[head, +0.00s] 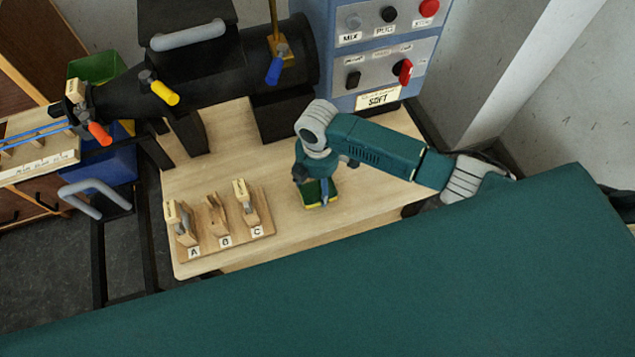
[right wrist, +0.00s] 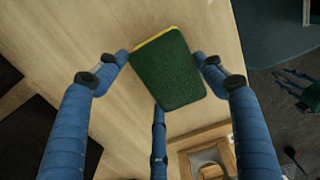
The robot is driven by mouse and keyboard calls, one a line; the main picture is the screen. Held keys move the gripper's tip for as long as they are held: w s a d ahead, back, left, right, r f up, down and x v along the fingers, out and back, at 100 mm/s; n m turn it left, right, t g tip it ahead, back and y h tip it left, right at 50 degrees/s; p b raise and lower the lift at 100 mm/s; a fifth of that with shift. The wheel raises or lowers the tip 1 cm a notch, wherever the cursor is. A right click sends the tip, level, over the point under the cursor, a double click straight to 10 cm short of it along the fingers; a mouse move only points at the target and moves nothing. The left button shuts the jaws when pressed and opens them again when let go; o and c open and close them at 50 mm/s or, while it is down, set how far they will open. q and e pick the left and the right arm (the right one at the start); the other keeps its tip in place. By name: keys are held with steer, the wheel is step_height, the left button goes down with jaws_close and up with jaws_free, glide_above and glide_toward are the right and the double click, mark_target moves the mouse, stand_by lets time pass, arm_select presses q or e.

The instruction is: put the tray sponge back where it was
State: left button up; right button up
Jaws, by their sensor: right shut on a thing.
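The sponge (head: 318,194), dark green with a yellow layer, is at the middle right of the light wooden table (head: 350,205). My right gripper (head: 318,181) is above it, pointing down, and hides part of it. In the right wrist view the sponge (right wrist: 167,68) sits between the blue fingers, which are shut on it. I cannot tell whether its underside touches the table. Bluish fingers at the right edge of the right wrist view look like my left gripper (right wrist: 298,88), too small to read. No separate tray for the sponge can be made out.
A wooden rack (head: 265,224) marked A, B, C holds wooden pieces left of the sponge. A black machine (head: 210,75) with coloured levers and a blue-grey control box (head: 375,75) stand behind. Bare table lies around the sponge.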

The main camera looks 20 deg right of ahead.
mark_target(317, 186)
steer(key=o, duration=0.6)
steer(key=shift+f, duration=0.15)
steer(key=o, duration=0.4)
step_height(317, 186, up, 12)
steer(key=shift+r, duration=0.2)
